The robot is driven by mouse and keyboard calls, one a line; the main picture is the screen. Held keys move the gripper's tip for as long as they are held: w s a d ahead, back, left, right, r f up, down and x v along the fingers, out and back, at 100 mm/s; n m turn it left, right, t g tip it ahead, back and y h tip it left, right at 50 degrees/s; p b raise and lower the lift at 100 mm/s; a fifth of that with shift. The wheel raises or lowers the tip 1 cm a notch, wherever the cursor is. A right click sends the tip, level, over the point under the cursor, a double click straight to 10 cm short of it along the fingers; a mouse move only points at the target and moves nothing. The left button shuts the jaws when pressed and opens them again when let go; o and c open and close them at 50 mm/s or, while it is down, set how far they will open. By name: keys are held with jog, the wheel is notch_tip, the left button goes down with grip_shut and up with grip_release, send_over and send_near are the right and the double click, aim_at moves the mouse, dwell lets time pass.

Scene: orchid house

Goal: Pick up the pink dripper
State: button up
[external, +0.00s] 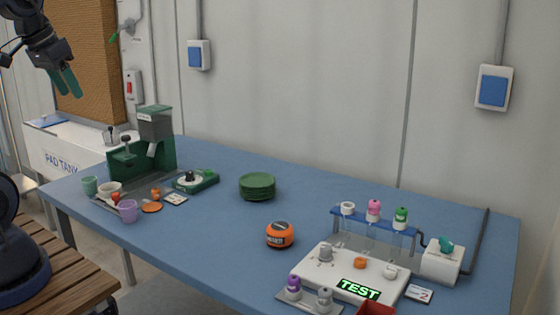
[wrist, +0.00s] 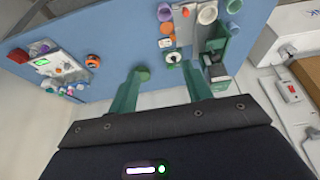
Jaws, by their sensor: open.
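The pink dripper (external: 373,207) stands upright in a blue rack (external: 345,213) at the right of the blue table, between a white-topped dripper (external: 347,208) and a green one (external: 401,214). In the wrist view the rack area is small at the far left, and the pink dripper is too small to tell apart with certainty. My gripper (external: 69,89) is at the upper left of the external view, high above the table's left end and far from the rack. Its two green fingers, also in the wrist view (wrist: 160,72), are apart with nothing between them.
A white test unit (external: 325,272) stands in front of the rack, with purple and grey drippers (external: 293,285) beside it. An orange round device (external: 280,235) and stacked green dishes (external: 257,186) are mid-table. A green machine (external: 155,140) and cups (external: 128,211) fill the left end.

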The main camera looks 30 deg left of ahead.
jog(key=w+d+r+m, duration=0.1)
jog(key=w+d, duration=0.3)
jog(key=w, duration=0.3)
jog(key=w+d+r+m, duration=0.1)
jog(key=w+d+r, duration=0.1)
jog(key=w+d, duration=0.3)
jog(key=m+g+h, duration=0.1)
jog(key=m+h, duration=0.2)
jog(key=m, duration=0.4)
send_over(374, 201)
jog(key=s+a, duration=0.3)
notch_tip(374, 201, down, 19)
jog(key=x, duration=1)
jog(key=shift+s+d+f, duration=0.15)
jog(key=shift+s+f, duration=0.1)
jog(key=shift+f, duration=0.1)
jog(key=c, duration=1)
